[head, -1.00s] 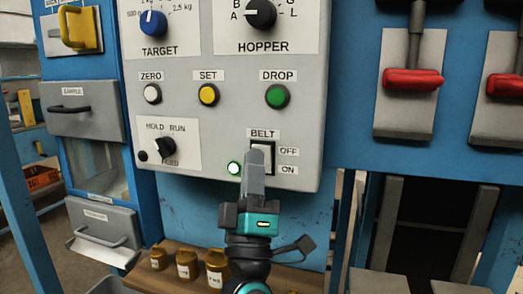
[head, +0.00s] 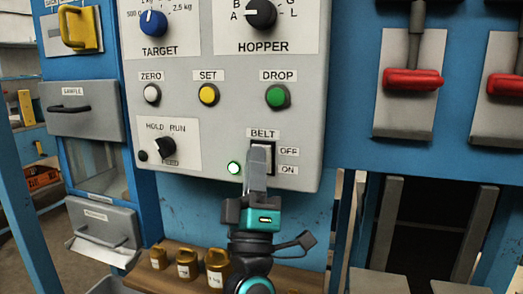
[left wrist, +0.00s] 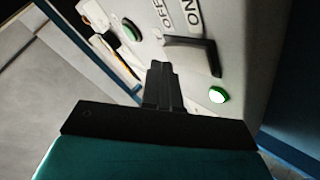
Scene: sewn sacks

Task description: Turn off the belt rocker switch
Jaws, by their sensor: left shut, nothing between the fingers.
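The belt rocker switch (head: 267,158) sits low on the grey control panel, under the BELT label, with OFF above ON at its right. It also shows as a dark-edged rocker in the left wrist view (left wrist: 190,50). A small round light (head: 234,168) left of it glows green, also in the wrist view (left wrist: 219,95). My left gripper (head: 257,155) is shut and empty, pointing up in front of the switch and hiding part of it. Its closed fingers (left wrist: 160,75) are near the rocker; I cannot tell whether they touch. My right gripper is not in view.
The panel (head: 215,125) also holds a green DROP button (head: 277,96), a yellow SET button (head: 208,95), a white ZERO button (head: 152,94) and knobs. Small brass weights (head: 187,264) stand on a shelf below. Red-handled levers (head: 412,79) are at right.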

